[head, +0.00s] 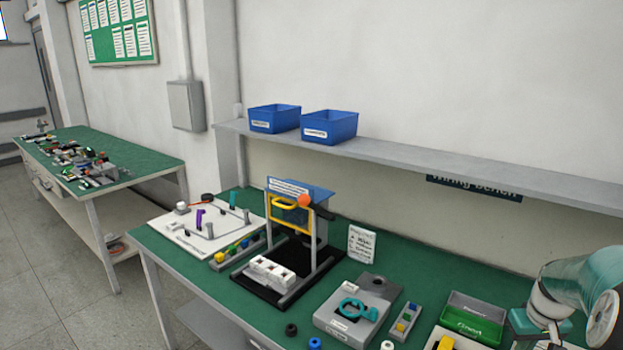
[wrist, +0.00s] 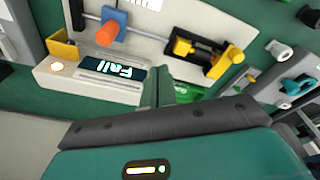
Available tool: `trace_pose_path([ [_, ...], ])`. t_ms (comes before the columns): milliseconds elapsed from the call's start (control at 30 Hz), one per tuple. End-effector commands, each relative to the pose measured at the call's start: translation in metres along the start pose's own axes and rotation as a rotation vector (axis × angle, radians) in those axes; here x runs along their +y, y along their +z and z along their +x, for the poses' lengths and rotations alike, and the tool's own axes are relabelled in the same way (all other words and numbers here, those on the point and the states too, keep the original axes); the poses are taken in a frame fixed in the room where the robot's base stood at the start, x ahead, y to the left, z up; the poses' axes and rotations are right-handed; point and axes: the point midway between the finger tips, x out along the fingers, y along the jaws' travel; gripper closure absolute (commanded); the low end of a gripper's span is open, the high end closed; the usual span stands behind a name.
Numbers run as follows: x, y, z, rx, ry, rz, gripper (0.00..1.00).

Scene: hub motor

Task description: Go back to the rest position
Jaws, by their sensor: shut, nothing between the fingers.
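My gripper (wrist: 165,92) shows in the wrist view, its teal fingers together and empty in front of a white test board. In the head view only part of my arm shows at the right edge; my gripper is out of that picture. The fingers appear apart from these parts.
The green bench holds a framed stand with a yellow guard (head: 283,217), a grey box with a teal ring (head: 356,309), a wiring board (head: 205,230) and a bin marked green (head: 470,323). A shelf (head: 400,160) with two blue bins (head: 330,127) runs above. Another bench (head: 150,152) stands left.

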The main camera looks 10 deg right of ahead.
Motion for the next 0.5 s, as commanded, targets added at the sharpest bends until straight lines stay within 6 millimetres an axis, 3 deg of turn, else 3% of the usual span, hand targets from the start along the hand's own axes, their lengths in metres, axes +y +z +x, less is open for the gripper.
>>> trace_pose_path([
  [33,-0.026,-0.007,-0.015,0.01,0.016,-0.03,1.0],
  [233,-0.128,-0.009,-0.069,0.059,0.061,-0.102,1.0],
  [500,-0.245,0.033,-0.127,0.166,0.061,-0.176,1.0],
])
